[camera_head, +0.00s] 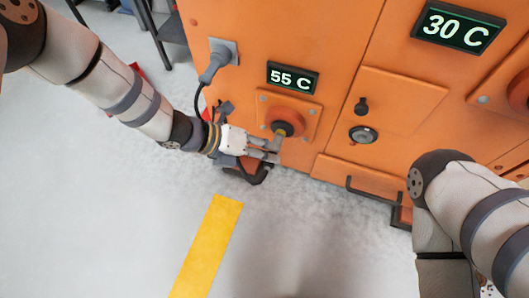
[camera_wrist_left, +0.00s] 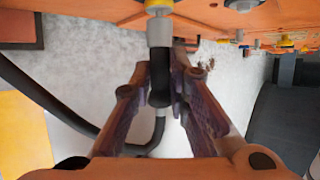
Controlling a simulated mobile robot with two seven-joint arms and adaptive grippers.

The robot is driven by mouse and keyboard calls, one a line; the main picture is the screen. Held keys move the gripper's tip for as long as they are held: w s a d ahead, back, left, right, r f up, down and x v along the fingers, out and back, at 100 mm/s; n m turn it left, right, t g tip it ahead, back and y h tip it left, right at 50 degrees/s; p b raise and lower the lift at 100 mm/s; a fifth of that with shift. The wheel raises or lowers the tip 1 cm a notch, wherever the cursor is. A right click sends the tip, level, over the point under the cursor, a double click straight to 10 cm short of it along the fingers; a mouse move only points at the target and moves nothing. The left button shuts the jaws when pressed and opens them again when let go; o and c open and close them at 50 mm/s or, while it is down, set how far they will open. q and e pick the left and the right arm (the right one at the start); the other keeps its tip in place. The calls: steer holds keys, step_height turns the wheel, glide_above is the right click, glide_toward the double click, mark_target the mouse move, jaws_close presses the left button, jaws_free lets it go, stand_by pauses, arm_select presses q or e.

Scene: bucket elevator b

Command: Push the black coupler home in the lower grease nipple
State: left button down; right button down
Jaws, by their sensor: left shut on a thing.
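My left gripper (camera_head: 274,150) is at the orange machine's lower left, just below a round orange boss (camera_head: 291,118). It also shows in the left wrist view (camera_wrist_left: 168,100), its fingers shut on the black coupler (camera_wrist_left: 160,72). The coupler's grey front end (camera_wrist_left: 159,32) points at the yellow-based grease nipple (camera_wrist_left: 158,5) and lines up with it. The two look in contact or nearly so; how deep the coupler sits is hidden. A black hose (camera_wrist_left: 50,105) curves from the coupler. My right arm shows at the right; its gripper is out of view.
The machine has a 55 C display (camera_head: 292,78) above the boss and a 30 C display (camera_head: 458,27) further right. A grey hose fitting (camera_head: 215,63) is above my left gripper. A dark handle (camera_head: 372,190) sticks out low. The floor with its yellow stripe (camera_head: 208,245) is clear.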

arm_select(q)
steer(key=shift+w, duration=0.2)
steer(key=c, duration=1.5)
jaws_free()
steer(key=shift+w+d, duration=0.1)
steer(key=shift+o, duration=0.2)
steer(key=v, duration=1.2)
